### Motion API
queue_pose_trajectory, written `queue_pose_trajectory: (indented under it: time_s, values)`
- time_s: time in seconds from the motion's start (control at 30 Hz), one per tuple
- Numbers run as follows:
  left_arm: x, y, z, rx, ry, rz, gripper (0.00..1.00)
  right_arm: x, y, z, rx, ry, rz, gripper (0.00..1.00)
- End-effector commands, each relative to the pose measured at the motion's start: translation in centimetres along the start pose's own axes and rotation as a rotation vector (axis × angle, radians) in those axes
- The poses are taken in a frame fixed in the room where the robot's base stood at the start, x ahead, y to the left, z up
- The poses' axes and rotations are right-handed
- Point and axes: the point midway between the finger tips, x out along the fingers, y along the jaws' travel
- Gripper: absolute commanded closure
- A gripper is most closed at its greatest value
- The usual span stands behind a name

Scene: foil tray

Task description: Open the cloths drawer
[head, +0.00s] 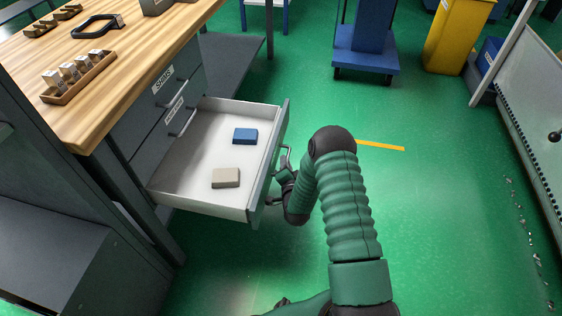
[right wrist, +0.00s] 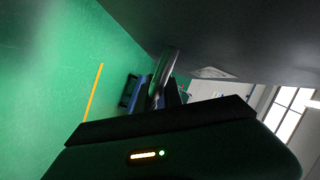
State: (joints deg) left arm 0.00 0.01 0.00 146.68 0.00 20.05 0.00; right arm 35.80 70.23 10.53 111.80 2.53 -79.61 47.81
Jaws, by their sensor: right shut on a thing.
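The bottom drawer (head: 200,192) of the workbench stands pulled well out in the head view. A blue block (head: 245,136) and a beige block (head: 226,178) lie inside it on the white floor. My right gripper (head: 284,174) is at the drawer's front, shut on the drawer handle (head: 286,158). In the right wrist view the metal handle (right wrist: 163,75) runs between the fingers, below the dark drawer front (right wrist: 220,35). The drawer's own label is not visible. My left gripper is not in view.
Two shut drawers with grey handles sit above, one labelled SHIMS (head: 163,80). The wooden benchtop (head: 130,60) holds a small wooden rack (head: 78,79). A blue trolley (head: 365,55) and a yellow bin (head: 455,35) stand beyond.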

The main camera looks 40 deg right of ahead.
Motion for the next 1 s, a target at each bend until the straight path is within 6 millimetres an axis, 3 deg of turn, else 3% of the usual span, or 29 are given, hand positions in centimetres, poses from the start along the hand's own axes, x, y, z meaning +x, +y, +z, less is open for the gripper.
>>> queue_pose_trajectory:
  time_s: [0.23, 0.27, 0.43, 0.73, 0.87, 1.0]
  values:
    - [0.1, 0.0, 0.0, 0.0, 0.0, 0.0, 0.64, -0.1, 0.4, 0.3, -0.002, -0.006, 0.009, 1.0]
    - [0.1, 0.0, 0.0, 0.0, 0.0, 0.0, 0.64, -0.1, 0.4, 0.3, -0.002, -0.006, 0.009, 0.88]
    - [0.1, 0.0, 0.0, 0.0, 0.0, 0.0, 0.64, -0.1, 0.3, 0.2, -0.001, -0.004, 0.006, 0.67]
    - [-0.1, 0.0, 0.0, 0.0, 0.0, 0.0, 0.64, -0.2, 0.1, 0.0, -0.001, -0.002, 0.003, 0.67]
    - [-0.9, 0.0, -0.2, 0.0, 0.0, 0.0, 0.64, -1.7, -0.1, -0.1, -0.001, -0.004, 0.005, 0.67]
    - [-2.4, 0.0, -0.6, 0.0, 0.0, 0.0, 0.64, -5.4, -0.2, -0.1, -0.001, -0.006, 0.007, 0.67]
